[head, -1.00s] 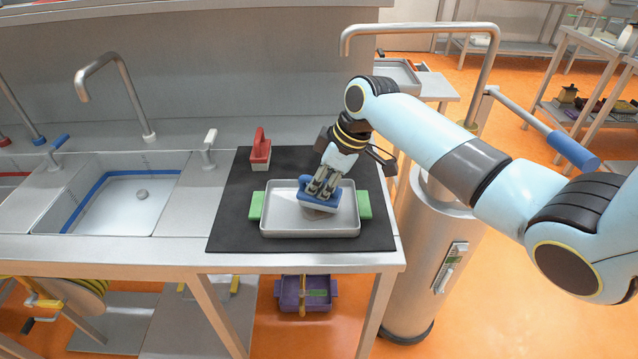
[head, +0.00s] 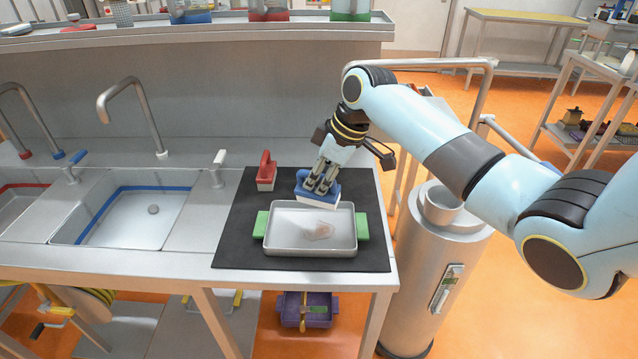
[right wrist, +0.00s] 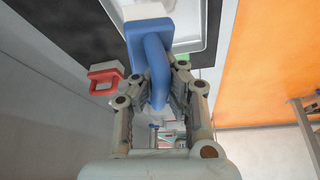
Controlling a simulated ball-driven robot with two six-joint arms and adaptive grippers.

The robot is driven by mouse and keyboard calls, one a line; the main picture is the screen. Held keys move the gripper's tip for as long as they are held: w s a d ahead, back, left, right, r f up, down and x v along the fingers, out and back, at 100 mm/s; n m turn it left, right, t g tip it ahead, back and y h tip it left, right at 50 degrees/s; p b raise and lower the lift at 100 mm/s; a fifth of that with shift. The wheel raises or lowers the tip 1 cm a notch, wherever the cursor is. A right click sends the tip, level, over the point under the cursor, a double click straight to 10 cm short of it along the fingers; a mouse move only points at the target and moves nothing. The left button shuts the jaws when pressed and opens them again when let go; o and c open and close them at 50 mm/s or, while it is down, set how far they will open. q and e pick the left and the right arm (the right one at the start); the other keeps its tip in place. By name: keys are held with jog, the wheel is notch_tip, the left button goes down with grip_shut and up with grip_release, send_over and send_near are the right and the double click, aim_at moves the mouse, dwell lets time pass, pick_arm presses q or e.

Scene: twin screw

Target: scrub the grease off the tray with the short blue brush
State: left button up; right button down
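The short blue brush (head: 302,194) is in my right gripper (head: 321,184), which is shut on its handle. It hangs tilted near the back edge of the tray, apart from the tray floor as far as I can tell. In the right wrist view the blue handle (right wrist: 156,62) sits between the fingers (right wrist: 160,88). The metal tray (head: 285,240) with green grips lies on the black mat (head: 235,240). A pale brownish grease smear (head: 321,231) shows on its floor, right of the middle. My left gripper is not in view.
A red brush (head: 266,172) stands on the mat's back left, also in the right wrist view (right wrist: 105,78). A sink with a blue line (head: 130,218) lies left. A metal cylinder (head: 437,240) stands right of the table. A purple container (head: 305,309) is below.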

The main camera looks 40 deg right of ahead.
jog(key=d+r+g+y+b, duration=0.1)
jog(key=d+r+b, duration=0.1)
jog(key=b, duration=0.1)
jog(key=shift+s+d+r+m+y, duration=0.1)
jog(key=shift+r+m+y, duration=0.05)
jog(key=shift+m+y, duration=0.2)
jog(key=shift+s+d+r+y+b, duration=0.1)
jog(key=shift+d+r+y+b, duration=0.15)
jog(key=shift+b, duration=0.1)
jog(key=shift+s+a+f+g+b, duration=0.15)
jog(key=shift+f+g+b, duration=0.2)
jog(key=shift+b, duration=0.2)
notch_tip(320, 180, down, 4)
jog(key=b, duration=0.3)
jog(key=shift+r+b, duration=0.1)
jog(key=shift+b, duration=0.3)
jog(key=shift+r, duration=0.1)
